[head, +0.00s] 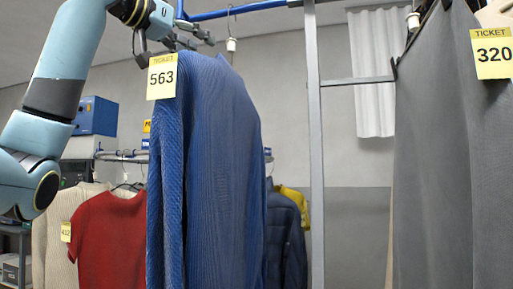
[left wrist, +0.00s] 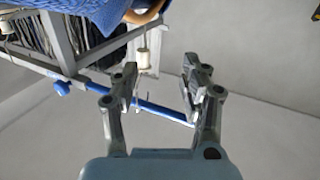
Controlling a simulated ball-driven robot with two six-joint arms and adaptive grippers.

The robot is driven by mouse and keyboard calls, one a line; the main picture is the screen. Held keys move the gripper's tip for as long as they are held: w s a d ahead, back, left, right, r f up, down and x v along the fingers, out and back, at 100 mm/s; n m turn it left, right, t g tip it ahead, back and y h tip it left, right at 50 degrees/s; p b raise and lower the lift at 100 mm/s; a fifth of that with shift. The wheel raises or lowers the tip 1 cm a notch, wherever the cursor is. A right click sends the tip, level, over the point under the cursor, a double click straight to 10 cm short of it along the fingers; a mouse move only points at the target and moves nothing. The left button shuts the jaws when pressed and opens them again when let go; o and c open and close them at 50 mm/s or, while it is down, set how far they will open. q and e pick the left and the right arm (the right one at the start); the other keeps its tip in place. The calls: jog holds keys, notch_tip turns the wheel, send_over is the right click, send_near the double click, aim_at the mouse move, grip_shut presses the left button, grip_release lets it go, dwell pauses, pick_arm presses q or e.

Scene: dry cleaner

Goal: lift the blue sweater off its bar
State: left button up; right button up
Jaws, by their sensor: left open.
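The blue sweater (head: 215,170) hangs at the centre of the head view, with a yellow ticket marked 563 (head: 162,77) at its upper left. In the left wrist view part of the sweater (left wrist: 90,14) shows at the top, with a piece of brown hanger (left wrist: 145,12) beside it. The blue bar (head: 235,9) runs above the sweater; it also crosses the left wrist view (left wrist: 158,110), behind the fingers. My left gripper (head: 172,42) is at the top of the sweater, just under the bar. In the left wrist view its fingers (left wrist: 160,92) are apart, with nothing clearly held.
A grey garment with ticket 320 (head: 492,54) hangs close at the right. A metal upright (head: 315,150) stands between it and the sweater. Behind hang a red garment (head: 108,240), a cream one (head: 55,255) and a dark blue jacket (head: 285,235). A white cylinder (head: 231,45) hangs on a hook.

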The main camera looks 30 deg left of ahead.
aim_at(228, 42)
pick_arm(q)
jog(key=shift+m, duration=0.4)
jog(key=w+d+r+p, duration=0.1)
jog(key=w, duration=0.1)
jog(key=w+d+r+p, duration=0.1)
jog(key=w+p, duration=0.1)
jog(key=w, duration=0.1)
jog(key=w+d+r+p, duration=0.1)
jog(key=w+p, duration=0.1)
jog(key=w, duration=0.1)
jog(key=shift+d, duration=0.4)
jog(key=shift+w, duration=0.25)
jog(key=shift+s+a, duration=0.1)
jog(key=shift+s, duration=0.05)
jog(key=shift+c, duration=1.2)
grip_shut()
jog(key=shift+f, duration=0.1)
